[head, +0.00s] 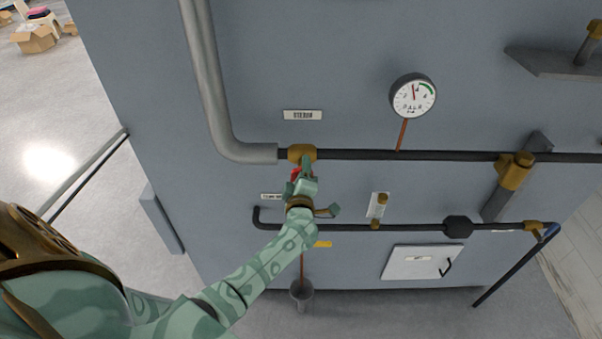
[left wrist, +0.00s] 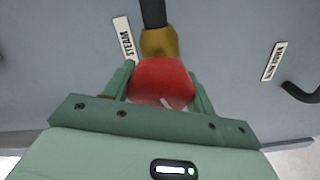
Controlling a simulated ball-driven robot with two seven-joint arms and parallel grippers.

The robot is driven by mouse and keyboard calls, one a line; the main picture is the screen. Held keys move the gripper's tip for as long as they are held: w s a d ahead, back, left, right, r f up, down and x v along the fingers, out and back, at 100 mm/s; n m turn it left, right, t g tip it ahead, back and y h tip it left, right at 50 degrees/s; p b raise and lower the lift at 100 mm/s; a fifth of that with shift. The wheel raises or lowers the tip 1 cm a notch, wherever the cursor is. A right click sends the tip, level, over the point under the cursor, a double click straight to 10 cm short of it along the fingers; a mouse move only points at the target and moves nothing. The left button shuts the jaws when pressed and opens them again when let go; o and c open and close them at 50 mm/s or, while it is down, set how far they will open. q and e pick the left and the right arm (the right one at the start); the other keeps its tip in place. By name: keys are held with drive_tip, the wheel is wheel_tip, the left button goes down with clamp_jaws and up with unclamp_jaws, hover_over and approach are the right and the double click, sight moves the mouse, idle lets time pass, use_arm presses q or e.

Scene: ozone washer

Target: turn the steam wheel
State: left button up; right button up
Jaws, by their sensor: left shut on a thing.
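The red steam wheel (left wrist: 162,82) sits on a brass valve body (left wrist: 160,43) beside a label reading STEAM (left wrist: 123,38) in the left wrist view. My left gripper (left wrist: 163,88) is shut on the wheel, with one green finger at each side of it. In the head view my left gripper (head: 299,178) reaches the brass valve (head: 301,153) on the dark pipe, and only a sliver of the red wheel (head: 295,173) shows past it. My right gripper is not in view.
A round gauge (head: 413,96) stands above the dark pipe (head: 420,155). A lower pipe (head: 400,227) runs below with a brass fitting at its right. A white hatch (head: 421,262) is at lower right, and a grey cup (head: 301,294) is below my arm.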

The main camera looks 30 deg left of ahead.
use_arm(q)
drive_tip(key=n, duration=0.1)
drive_tip(key=n+b, duration=0.1)
drive_tip(key=n, duration=0.3)
drive_tip(key=shift+f, duration=0.3)
drive_tip(key=n+b, duration=0.1)
drive_tip(key=n, duration=0.4)
drive_tip(key=shift+b, duration=0.35)
drive_tip(key=shift+n, duration=0.3)
drive_tip(key=o, duration=1)
drive_tip(key=shift+r, duration=0.1)
drive_tip(key=shift+s+d, duration=0.1)
drive_tip(key=p+v, duration=0.3)
drive_tip(key=v, duration=1.3)
drive_tip(key=shift+s, duration=0.2)
drive_tip(key=shift+w, duration=0.1)
